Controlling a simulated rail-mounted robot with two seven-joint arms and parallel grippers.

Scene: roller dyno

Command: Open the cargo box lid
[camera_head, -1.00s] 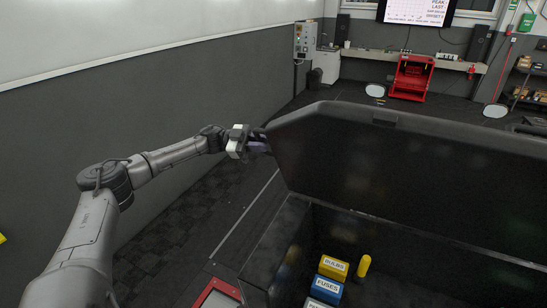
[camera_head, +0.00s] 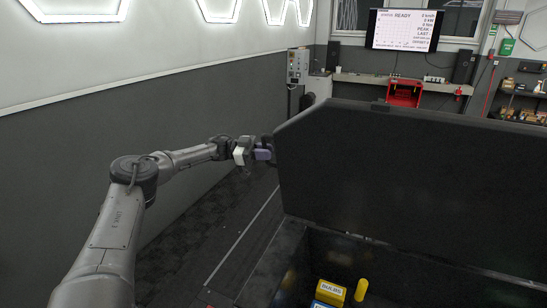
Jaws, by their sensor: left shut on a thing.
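The cargo box lid (camera_head: 400,185) is a large dark panel, raised steeply above the black cargo box (camera_head: 268,262). The box stands open beneath it, with its inside in view. My left gripper (camera_head: 268,152) is at the lid's left edge, shut on the lid edge; its fingertips are partly hidden there. My right gripper is not in view.
Inside the box are a yellow BULBS box (camera_head: 330,291), a blue box (camera_head: 322,304) and a yellow cylinder (camera_head: 361,289). A grey wall (camera_head: 60,190) runs along the left. A red cabinet (camera_head: 404,93) stands at the back under a bench.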

